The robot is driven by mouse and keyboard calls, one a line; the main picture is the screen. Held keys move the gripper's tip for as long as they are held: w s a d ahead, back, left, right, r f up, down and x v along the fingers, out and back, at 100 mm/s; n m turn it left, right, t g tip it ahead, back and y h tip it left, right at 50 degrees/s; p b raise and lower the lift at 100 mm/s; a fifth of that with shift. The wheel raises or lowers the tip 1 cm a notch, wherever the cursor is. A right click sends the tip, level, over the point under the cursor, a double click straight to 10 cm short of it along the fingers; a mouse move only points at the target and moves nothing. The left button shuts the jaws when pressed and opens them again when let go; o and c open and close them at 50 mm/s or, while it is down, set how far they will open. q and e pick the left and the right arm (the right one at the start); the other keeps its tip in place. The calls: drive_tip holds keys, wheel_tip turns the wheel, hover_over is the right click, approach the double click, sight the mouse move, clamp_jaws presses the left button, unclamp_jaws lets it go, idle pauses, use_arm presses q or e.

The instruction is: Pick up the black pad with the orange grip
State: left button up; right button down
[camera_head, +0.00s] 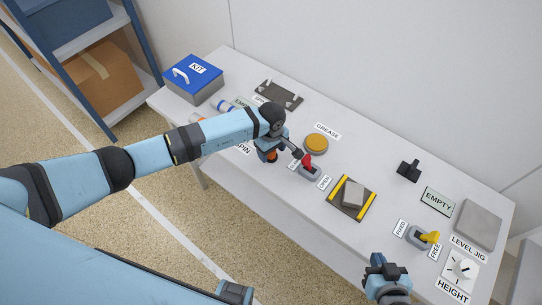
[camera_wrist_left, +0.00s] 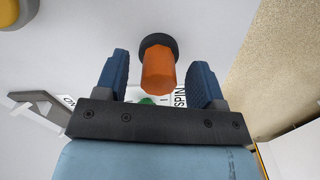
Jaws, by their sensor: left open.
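The black pad (camera_wrist_left: 160,40) is a dark round disc with an orange cylindrical grip (camera_wrist_left: 158,70) in the left wrist view. In the head view a bit of the orange grip (camera_head: 271,156) shows under my left gripper (camera_head: 268,147), and the arm hides most of the pad. My left gripper is open. Its two blue fingers stand on either side of the orange grip in the left wrist view, with visible gaps on both sides. My right gripper (camera_head: 388,275) is at the bottom right of the head view, near the table's front edge, with its finger opening unclear.
A red-handled switch (camera_head: 308,162) stands just right of my left gripper. Behind are an orange grease dish (camera_head: 316,144) and a dark tray (camera_head: 279,95). A blue kit box (camera_head: 193,80) is far left. A yellow-striped plate (camera_head: 351,198) lies right of centre.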

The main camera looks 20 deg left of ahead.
use_arm(q)
drive_tip(key=shift+f, duration=0.5)
drive_tip(key=c, duration=1)
use_arm(e)
drive_tip(key=shift+d+f, duration=0.15)
drive_tip(key=shift+f, duration=0.3)
use_arm(q)
drive_tip(key=shift+r, duration=0.15)
use_arm(e)
drive_tip(key=shift+r, duration=0.1)
